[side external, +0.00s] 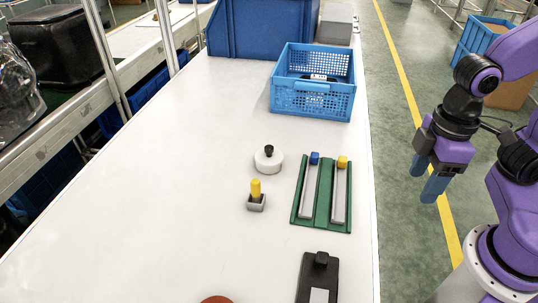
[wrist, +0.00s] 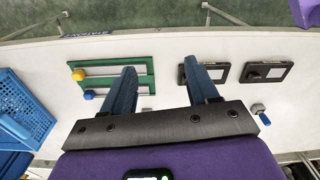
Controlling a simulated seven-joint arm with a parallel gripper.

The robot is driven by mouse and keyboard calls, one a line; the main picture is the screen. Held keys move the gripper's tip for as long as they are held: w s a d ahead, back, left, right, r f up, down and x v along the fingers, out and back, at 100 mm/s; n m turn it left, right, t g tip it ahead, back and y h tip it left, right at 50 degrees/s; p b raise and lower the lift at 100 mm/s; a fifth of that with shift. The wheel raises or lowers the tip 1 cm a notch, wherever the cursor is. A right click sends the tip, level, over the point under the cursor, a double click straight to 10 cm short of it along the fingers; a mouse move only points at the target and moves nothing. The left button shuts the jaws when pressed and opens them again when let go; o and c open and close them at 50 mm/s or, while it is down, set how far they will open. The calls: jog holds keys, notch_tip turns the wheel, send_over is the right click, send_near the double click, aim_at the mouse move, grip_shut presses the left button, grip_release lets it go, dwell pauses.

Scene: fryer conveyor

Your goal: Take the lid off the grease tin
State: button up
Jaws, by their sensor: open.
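A round white tin with a black knob on its lid (side external: 268,159) stands on the pale conveyor table, left of the green board, in the side view. It looks like the grease tin, and its lid appears seated on it. I cannot make out the tin in the wrist view, where my gripper covers part of the table. My gripper (side external: 428,184) is beyond the table's right edge, well apart from the tin, with its blue fingers pointing down. In the wrist view my gripper (wrist: 158,66) has its two fingers spread, with nothing held between them.
A green board (side external: 322,205) carries two sliders with blue and yellow knobs. A grey block with a yellow knob (side external: 256,196) stands near the tin. A black plate (side external: 318,279) lies at the front. A blue crate (side external: 312,101) stands behind. The table's left side is clear.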

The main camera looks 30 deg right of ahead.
jog(key=w+a+r+m, duration=0.3)
jog(key=w+a+m, duration=0.45)
jog(key=w, duration=0.35)
jog(key=m, duration=2.1)
send_over(269, 147)
notch_tip(269, 147, down, 2)
jog(key=f, duration=1.1)
jog(key=shift+w+d+f, duration=0.2)
jog(key=shift+d+f, duration=0.15)
jog(key=shift+d, duration=0.05)
jog(key=shift+s+a+f, duration=0.1)
jog(key=shift+a+f, duration=0.1)
jog(key=shift+f, duration=1.15)
jog(key=shift+a+f, duration=0.15)
jog(key=shift+f, duration=1.2)
grip_shut()
